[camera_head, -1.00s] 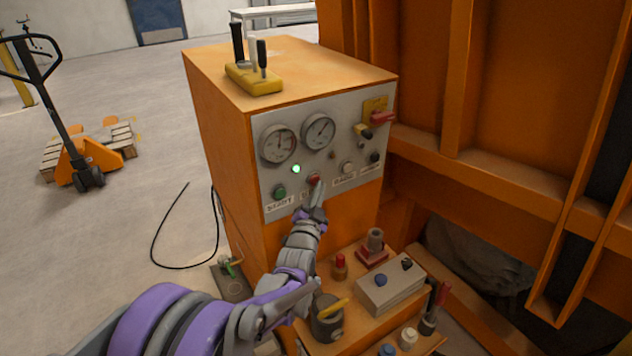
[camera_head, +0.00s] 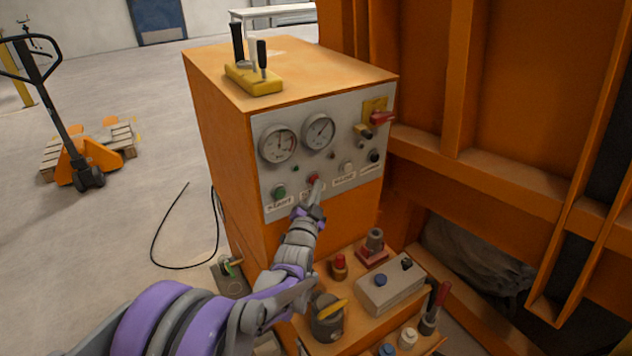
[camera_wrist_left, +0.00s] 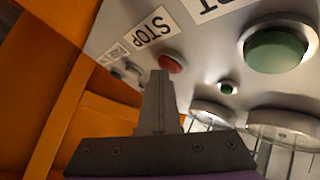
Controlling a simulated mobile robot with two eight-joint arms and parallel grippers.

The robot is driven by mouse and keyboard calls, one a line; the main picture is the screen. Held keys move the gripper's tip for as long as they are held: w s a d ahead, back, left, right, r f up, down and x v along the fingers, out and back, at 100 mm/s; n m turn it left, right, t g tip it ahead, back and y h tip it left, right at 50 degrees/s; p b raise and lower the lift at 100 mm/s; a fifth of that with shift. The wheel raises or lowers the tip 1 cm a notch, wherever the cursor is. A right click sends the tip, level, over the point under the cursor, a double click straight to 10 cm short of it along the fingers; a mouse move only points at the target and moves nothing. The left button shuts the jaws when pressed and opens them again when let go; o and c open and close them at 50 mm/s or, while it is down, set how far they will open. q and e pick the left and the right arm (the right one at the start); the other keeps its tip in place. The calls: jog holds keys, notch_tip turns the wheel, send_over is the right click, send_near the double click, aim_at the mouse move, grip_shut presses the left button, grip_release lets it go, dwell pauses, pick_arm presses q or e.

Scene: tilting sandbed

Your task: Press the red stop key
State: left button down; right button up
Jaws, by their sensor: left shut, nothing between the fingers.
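The red stop key (camera_head: 313,178) is on the grey front panel (camera_head: 330,150) of the orange cabinet, below the gauges. My left gripper (camera_head: 317,187) is shut and empty, its tips at the red key. In the left wrist view, the red key (camera_wrist_left: 171,63) is beside the tips of my left gripper (camera_wrist_left: 160,76), under the STOP label (camera_wrist_left: 152,28). The tips overlap the key's edge; I cannot tell whether they touch it. My right gripper is out of view.
A green start key (camera_head: 280,191) is left of the red key. A small green lamp (camera_head: 296,168) above is dark. A lower shelf holds a grey control box (camera_head: 390,288). A pallet truck (camera_head: 85,160) stands at left.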

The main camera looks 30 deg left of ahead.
pick_arm(q)
jog(key=shift+d, duration=0.1)
jog(key=shift+s+d, duration=0.45)
jog(key=shift+d, duration=0.25)
jog(key=d, duration=0.1)
jog(key=s+d+b, duration=0.1)
jog(key=d, duration=0.1)
jog(key=s+d, duration=0.1)
jog(key=shift+s+d, duration=0.15)
jog(key=shift+s, duration=0.1)
dwell(1.0)
